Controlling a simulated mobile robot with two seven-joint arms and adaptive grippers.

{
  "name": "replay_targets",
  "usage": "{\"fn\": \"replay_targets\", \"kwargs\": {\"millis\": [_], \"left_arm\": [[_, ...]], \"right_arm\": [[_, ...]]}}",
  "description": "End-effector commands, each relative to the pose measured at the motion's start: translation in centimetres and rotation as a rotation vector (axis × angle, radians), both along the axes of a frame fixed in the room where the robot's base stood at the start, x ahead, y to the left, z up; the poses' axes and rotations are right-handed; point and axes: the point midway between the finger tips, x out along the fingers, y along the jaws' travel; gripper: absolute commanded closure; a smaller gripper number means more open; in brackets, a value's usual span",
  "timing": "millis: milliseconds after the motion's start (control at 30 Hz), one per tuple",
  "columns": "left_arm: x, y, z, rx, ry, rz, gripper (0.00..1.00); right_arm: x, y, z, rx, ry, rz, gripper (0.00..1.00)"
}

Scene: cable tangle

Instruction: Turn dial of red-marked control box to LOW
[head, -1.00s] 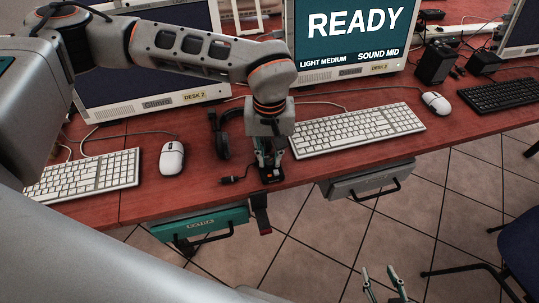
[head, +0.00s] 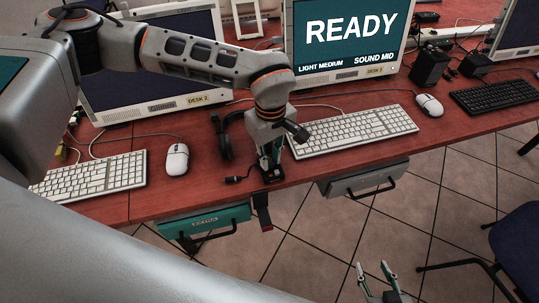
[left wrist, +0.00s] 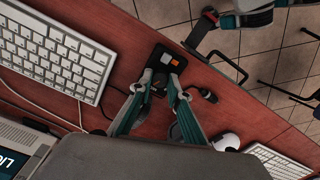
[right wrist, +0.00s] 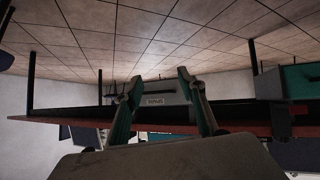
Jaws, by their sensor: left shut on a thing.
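A small black control box (left wrist: 170,60) with orange-red marks lies near the desk's front edge. In the head view the box (head: 272,174) is mostly covered by my left gripper (head: 268,160). My left gripper (left wrist: 160,82) points down onto the box, its fingers close together and shut on what appears to be the dial. The dial and its pointer are hidden between the fingertips. The monitor (head: 346,38) reads READY, LIGHT MEDIUM and SOUND MID. My right gripper (head: 377,275) is open and empty, low in front of the desk; it also shows in the right wrist view (right wrist: 160,80).
A white keyboard (head: 352,131) lies right of the box and a headset (head: 225,138) left of it. A black cable plug (left wrist: 208,95) lies beside the box. Drawers (head: 205,220) hang under the desk (head: 200,192). A blue chair (head: 518,245) stands at right.

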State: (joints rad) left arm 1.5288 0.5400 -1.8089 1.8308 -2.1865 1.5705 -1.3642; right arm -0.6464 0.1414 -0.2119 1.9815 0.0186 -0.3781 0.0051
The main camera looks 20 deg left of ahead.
Motion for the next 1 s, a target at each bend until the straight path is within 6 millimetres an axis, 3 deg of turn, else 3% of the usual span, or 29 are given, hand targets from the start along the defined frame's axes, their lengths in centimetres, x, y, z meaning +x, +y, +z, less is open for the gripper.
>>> {"fn": "replay_targets", "kwargs": {"millis": [500, 1000], "left_arm": [[0.1, -0.1, 0.2, -0.001, -0.002, 0.431, 1.0], [0.1, -0.1, 0.1, -0.001, -0.002, 0.594, 1.0]], "right_arm": [[0.2, 0.1, 1.4, 0.013, -0.003, -0.007, 0.6], [0.4, 0.1, 2.3, 0.013, -0.011, -0.006, 0.6]]}}
